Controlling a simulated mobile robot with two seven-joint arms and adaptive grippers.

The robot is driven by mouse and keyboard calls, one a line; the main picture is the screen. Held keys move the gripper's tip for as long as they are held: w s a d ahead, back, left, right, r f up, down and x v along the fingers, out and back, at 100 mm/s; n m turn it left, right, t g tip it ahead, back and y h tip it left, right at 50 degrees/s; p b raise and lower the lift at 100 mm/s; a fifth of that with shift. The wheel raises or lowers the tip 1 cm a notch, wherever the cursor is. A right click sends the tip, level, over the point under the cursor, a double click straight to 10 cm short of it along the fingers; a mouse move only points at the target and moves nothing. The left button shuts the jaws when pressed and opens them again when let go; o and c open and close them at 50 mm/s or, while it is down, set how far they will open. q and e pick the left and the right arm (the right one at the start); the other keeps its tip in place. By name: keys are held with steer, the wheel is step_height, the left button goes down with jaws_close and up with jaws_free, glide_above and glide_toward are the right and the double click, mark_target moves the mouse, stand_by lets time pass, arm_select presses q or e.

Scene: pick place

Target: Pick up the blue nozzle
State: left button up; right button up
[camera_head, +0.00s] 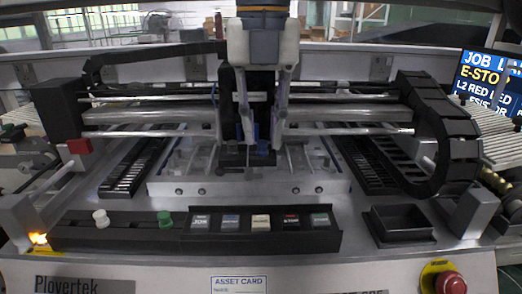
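My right gripper (261,143) comes down from the top centre, in front of the machine's moving head. Its two fingers point down and stand apart, with a gap between them. A small blue piece (262,148), which looks like the blue nozzle, shows low between the fingertips. It is partly hidden, and I cannot tell whether a finger touches it. A white nozzle (101,218) and a green nozzle (165,220) stand upright on the black front rack (130,237). My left gripper is not in view.
The gantry rails (345,115) cross behind the gripper, and a black cable chain (440,130) curves at the right. A red stop button (450,284) is at bottom right.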

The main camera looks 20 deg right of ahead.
step_height(320, 180, down, 2)
steer(key=shift+w, duration=0.1)
steer(key=c, duration=0.4)
steer(key=shift+r, duration=0.1)
steer(key=shift+c, duration=0.2)
